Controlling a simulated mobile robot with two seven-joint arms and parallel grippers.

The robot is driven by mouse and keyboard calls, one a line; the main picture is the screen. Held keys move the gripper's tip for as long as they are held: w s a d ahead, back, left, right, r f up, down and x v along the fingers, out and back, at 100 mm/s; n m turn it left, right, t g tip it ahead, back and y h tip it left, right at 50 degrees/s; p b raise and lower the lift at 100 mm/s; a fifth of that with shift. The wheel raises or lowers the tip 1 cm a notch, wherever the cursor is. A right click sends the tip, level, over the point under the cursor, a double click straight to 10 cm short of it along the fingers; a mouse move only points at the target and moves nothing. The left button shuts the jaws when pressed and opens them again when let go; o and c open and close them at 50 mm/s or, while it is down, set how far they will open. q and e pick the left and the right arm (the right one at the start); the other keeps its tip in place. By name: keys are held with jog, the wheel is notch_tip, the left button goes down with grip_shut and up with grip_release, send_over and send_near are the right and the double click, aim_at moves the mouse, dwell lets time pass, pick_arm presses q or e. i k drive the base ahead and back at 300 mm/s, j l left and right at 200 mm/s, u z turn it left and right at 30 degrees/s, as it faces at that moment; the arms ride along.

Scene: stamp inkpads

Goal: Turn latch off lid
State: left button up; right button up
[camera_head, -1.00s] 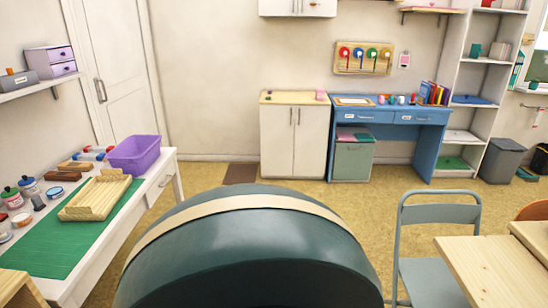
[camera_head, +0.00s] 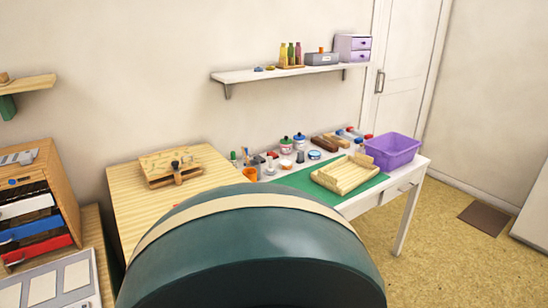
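I cannot make out a latch in the camera_head view, and cannot tell which thing is the task's lid. A wooden board or shallow box (camera_head: 158,164) lies on the pale wooden table, with a small dark-knobbed piece (camera_head: 177,175) at its front edge. Neither of my grippers is in view.
A white table (camera_head: 405,190) carries a green mat (camera_head: 290,179), a slatted wooden tray (camera_head: 345,180) and a purple bin (camera_head: 392,155). A drawer cabinet (camera_head: 40,165) stands at left. A wall shelf (camera_head: 262,75) hangs above. Floor at right is mostly clear.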

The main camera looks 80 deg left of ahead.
aim_at(174, 164)
jog(key=l+u, duration=0.1)
jog(key=u, duration=3.2)
